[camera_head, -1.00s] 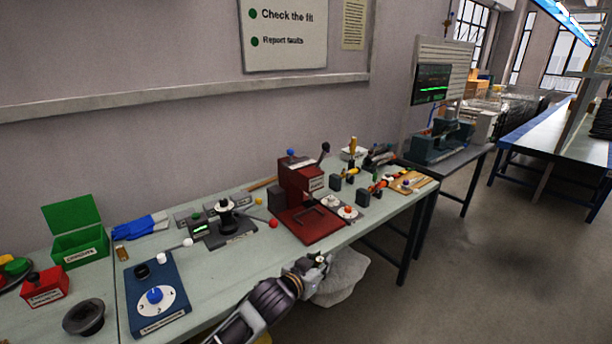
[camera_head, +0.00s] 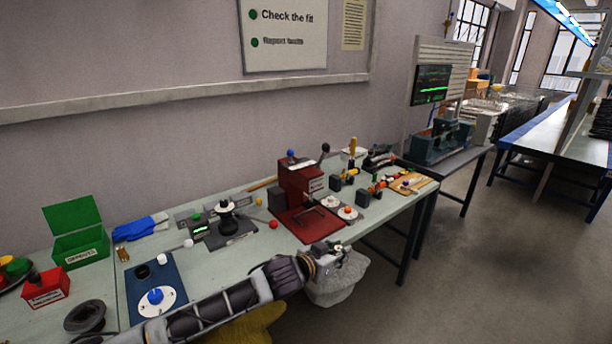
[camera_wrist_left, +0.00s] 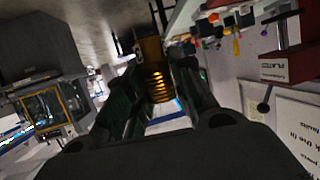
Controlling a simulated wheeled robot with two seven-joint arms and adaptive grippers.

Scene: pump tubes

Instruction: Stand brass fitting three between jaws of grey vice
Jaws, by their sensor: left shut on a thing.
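My left gripper (camera_head: 335,254) is off the front edge of the bench, above a white-lined bin and clear of the bench top. In the left wrist view its fingers are shut on a ribbed brass fitting (camera_wrist_left: 157,78), which sticks out beyond the fingertips. In the head view the held fitting is too small to make out well. Two dark grey blocks (camera_head: 362,198) stand apart at the right of the bench and may be the grey vice's jaws; I cannot tell for sure. My right gripper is not in view.
A red press (camera_head: 298,190) stands between the left part of the bench and the grey blocks. A brass piece (camera_head: 123,254) stands near the green box (camera_head: 78,240). The white-lined bin (camera_head: 335,284) is below my left gripper.

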